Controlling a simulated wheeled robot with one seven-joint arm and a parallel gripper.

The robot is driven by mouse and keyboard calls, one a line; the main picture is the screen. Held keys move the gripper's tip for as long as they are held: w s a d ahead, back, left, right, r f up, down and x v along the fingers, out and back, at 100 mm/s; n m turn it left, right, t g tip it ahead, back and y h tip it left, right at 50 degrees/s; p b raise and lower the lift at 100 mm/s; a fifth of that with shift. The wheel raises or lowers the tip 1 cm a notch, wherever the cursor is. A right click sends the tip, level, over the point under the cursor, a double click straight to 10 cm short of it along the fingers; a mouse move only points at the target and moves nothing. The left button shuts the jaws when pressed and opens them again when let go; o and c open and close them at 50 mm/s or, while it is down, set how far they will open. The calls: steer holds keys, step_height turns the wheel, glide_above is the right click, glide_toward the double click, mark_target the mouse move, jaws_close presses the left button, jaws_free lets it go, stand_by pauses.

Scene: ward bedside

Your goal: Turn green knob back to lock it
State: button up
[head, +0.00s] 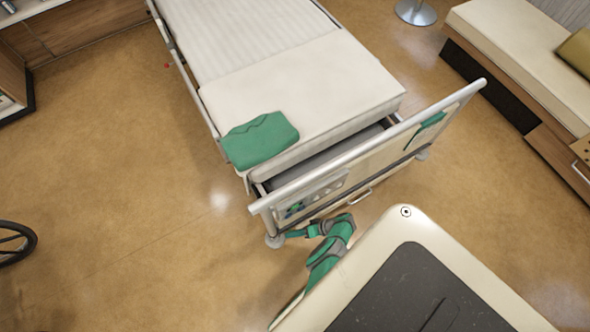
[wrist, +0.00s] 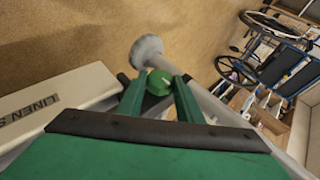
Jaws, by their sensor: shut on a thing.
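The green knob (wrist: 160,82) sits between the two green fingers of my gripper (wrist: 157,90) in the wrist view, with a pale mark on its face. My gripper is shut on it. In the head view my gripper (head: 288,235) is low at the near left corner of the bed's foot end. The knob cannot be made out there.
The bed's footboard (head: 400,127) and its rail stand just above my gripper. A grey round caster or foot (wrist: 146,50) is beyond the knob. A wheelchair (wrist: 275,55) is farther off.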

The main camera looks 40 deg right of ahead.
steer(key=shift+s+a, duration=0.1)
steer(key=shift+a, duration=0.15)
steer(key=o, duration=1)
steer(key=shift+d, duration=0.15)
steer(key=v, duration=1)
steer(key=shift+s+d+r, duration=0.15)
steer(key=shift+d+r, duration=0.1)
